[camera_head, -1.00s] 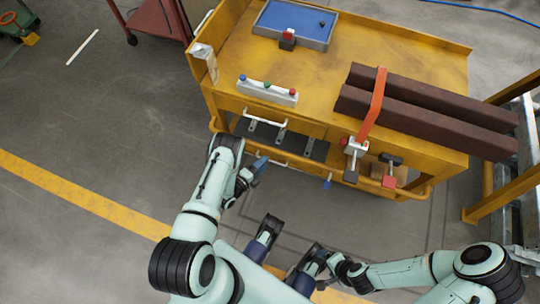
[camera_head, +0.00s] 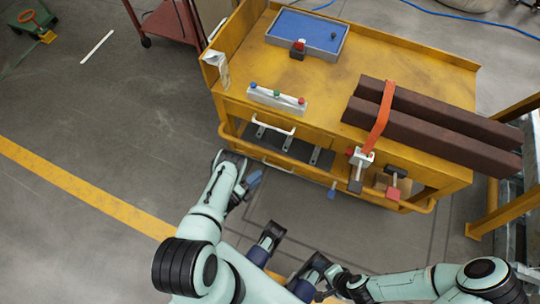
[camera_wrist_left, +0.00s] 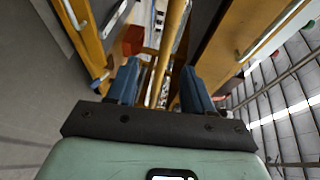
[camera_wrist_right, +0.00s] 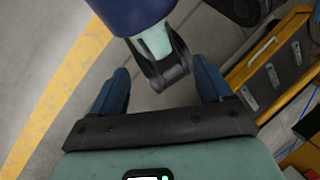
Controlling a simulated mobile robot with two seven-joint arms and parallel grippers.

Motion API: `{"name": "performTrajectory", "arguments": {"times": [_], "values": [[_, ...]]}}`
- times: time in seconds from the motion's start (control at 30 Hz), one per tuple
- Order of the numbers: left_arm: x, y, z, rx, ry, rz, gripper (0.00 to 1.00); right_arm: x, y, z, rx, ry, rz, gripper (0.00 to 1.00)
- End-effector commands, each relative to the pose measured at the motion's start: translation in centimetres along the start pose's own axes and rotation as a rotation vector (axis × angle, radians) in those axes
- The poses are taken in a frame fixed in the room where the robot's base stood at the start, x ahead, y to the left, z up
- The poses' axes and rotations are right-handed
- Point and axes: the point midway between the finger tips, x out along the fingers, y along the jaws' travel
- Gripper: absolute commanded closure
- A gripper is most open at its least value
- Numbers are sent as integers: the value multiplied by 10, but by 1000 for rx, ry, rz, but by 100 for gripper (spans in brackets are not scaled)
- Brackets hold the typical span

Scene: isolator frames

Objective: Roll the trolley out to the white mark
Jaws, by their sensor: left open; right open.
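The yellow trolley (camera_head: 225,85) fills the upper right of the head view. It carries dark brown beams, a red strap, a blue tray and a button box. The white mark (camera_head: 97,46) is a short stripe on the floor, well left of the trolley. My left gripper (camera_head: 254,180) is open just in front of the trolley's near left side. In the left wrist view, a yellow bar (camera_wrist_left: 172,40) shows between its open fingers (camera_wrist_left: 158,88); I cannot tell how deep it lies between them. My right gripper (camera_wrist_right: 160,88) is open and empty, low beside my body.
A red cart (camera_head: 165,22) stands behind the trolley's left end, with a small green cart (camera_head: 38,20) further left. A yellow floor line (camera_head: 85,190) crosses the left. A yellow frame (camera_head: 505,215) stands close to the trolley's right. The floor on the left is clear.

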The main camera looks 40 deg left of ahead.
Motion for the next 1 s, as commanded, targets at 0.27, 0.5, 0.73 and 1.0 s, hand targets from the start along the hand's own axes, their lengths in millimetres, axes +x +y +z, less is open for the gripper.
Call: {"name": "performTrajectory", "arguments": {"times": [0.27, 0.5, 0.73, 1.0], "values": [[13, 24, 3, 81, 4, -209, 48, -10, -2, 5, 2, -14, 3, 21], [19, 25, -3, 91, 10, -302, 48, -11, -1, 7, 2, -19, 4, 21], [46, 19, -5, 93, 13, -306, 48, 3, 1, 0, 1, -2, 1, 21], [89, 7, -5, 94, 11, -304, 48, 33, 14, -51, 11, 132, 5, 21]]}}
